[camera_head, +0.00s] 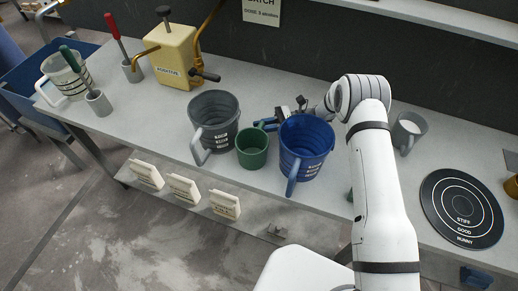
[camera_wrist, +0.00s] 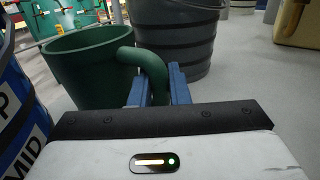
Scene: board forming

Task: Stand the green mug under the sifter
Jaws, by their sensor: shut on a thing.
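The green mug (camera_head: 252,152) is between a grey jug and a blue jug on the bench, its open top up. In the wrist view the green mug (camera_wrist: 85,65) is at the upper left, with its curved handle toward me. My gripper (camera_head: 268,122) reaches in from behind the blue jug. Its blue fingers (camera_wrist: 158,84) are shut on the mug's handle. I cannot tell whether the mug's base touches the bench. No part is clearly recognisable as the sifter; a yellow box labelled ADDITIVE (camera_head: 172,58), with a brass pipe and a crank, stands at the back left.
The grey jug (camera_head: 213,112) and blue jug (camera_head: 305,148) stand close on either side of the mug. A grey cup (camera_head: 408,130) and round dial plate (camera_head: 461,209) are at right. The bench (camera_head: 150,125) is clear left of the grey jug.

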